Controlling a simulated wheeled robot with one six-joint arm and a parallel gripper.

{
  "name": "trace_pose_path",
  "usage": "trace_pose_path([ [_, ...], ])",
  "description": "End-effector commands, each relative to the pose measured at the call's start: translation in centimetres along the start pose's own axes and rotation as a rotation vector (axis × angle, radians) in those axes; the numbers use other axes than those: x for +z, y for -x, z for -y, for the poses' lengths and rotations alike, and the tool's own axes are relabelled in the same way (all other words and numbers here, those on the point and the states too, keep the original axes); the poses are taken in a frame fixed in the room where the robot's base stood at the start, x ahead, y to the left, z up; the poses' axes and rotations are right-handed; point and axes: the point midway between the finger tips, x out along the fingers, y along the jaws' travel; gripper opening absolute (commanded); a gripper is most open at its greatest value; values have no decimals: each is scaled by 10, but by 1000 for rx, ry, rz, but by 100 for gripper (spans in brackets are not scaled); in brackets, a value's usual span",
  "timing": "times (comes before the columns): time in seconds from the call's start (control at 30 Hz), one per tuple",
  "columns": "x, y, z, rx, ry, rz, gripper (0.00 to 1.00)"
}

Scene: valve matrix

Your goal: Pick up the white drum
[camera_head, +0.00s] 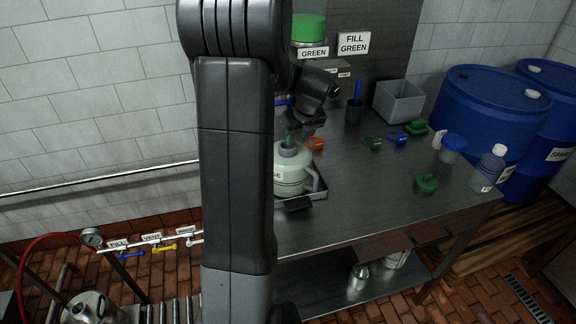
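The white drum (293,172) is a pale, squat container with a grey neck, a side handle and a partly hidden label. It stands upright in a shallow dark tray (319,194) on the steel table. My gripper (299,137) is dark and hangs over the top of the drum. Its fingertips are hard to make out against the neck, so I cannot tell whether they are open or touching it. A small green part shows at the neck. My arm hides the drum's left side.
The steel table (385,200) holds a grey bin (399,101), a dark cup, small coloured parts, a green knob (426,184) and a clear bottle (488,170). Blue barrels (487,110) stand at right. A gauge pipe (92,237) runs at left. The table's middle is bare.

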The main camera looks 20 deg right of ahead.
Motion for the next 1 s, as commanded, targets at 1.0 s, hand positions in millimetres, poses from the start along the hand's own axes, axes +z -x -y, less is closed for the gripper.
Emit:
trace_pose_path([
  [1.0,-1,-18,0,0,1,0,0],
])
